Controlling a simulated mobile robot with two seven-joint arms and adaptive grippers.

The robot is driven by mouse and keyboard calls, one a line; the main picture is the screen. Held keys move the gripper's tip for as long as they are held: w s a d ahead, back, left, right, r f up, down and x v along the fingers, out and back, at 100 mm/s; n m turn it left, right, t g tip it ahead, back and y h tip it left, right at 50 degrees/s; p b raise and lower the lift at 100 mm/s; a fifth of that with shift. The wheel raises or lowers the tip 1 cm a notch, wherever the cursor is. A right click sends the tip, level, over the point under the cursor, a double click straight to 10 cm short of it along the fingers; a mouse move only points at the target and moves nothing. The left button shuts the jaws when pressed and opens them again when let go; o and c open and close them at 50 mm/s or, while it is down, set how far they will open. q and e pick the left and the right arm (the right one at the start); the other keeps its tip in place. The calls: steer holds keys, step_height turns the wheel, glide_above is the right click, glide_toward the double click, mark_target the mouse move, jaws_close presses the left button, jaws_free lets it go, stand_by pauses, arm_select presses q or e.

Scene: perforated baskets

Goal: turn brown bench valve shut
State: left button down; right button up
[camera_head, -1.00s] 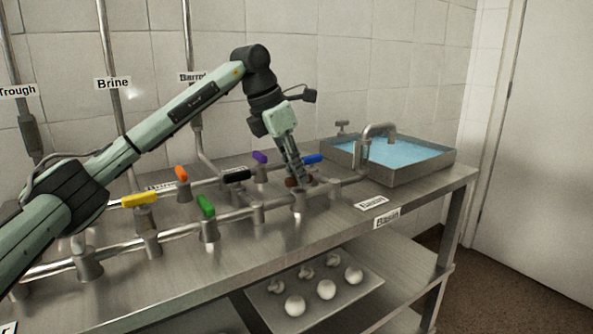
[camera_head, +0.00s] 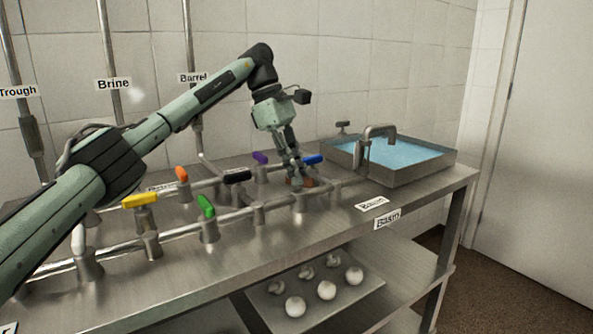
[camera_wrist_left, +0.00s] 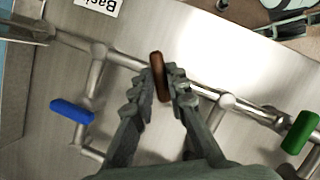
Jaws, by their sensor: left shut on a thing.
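The brown valve handle (camera_wrist_left: 157,72) sits on the front pipe of the steel bench, and in the wrist view it lies at a steep angle across that pipe. My left gripper (camera_wrist_left: 159,88) points down with its fingers on both sides of the handle, shut on it. In the head view the left gripper (camera_head: 297,182) stands over the right part of the pipework, and only a bit of the brown handle (camera_head: 309,182) shows beside the fingers. My right gripper is in neither view.
Near the gripper stand blue (camera_head: 313,159), purple (camera_head: 260,157), black (camera_head: 237,176) and green (camera_head: 206,205) valve handles. Orange (camera_head: 182,174) and yellow (camera_head: 140,200) ones are farther left. A water-filled basin (camera_head: 414,177) with a tap is at right.

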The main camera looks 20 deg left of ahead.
arm_select(q)
steer(key=m, duration=0.2)
steer(key=m+g, duration=0.1)
steer(key=shift+w+r+m+y, duration=0.1)
steer(key=shift+w+m+y, duration=0.05)
steer(key=shift+m+y, duration=0.2)
steer(key=shift+m+g, duration=0.5)
steer(key=shift+m, duration=0.45)
steer(key=shift+m+y, duration=0.25)
steer(key=shift+m, duration=0.35)
steer(key=c, duration=1.5)
jaws_free()
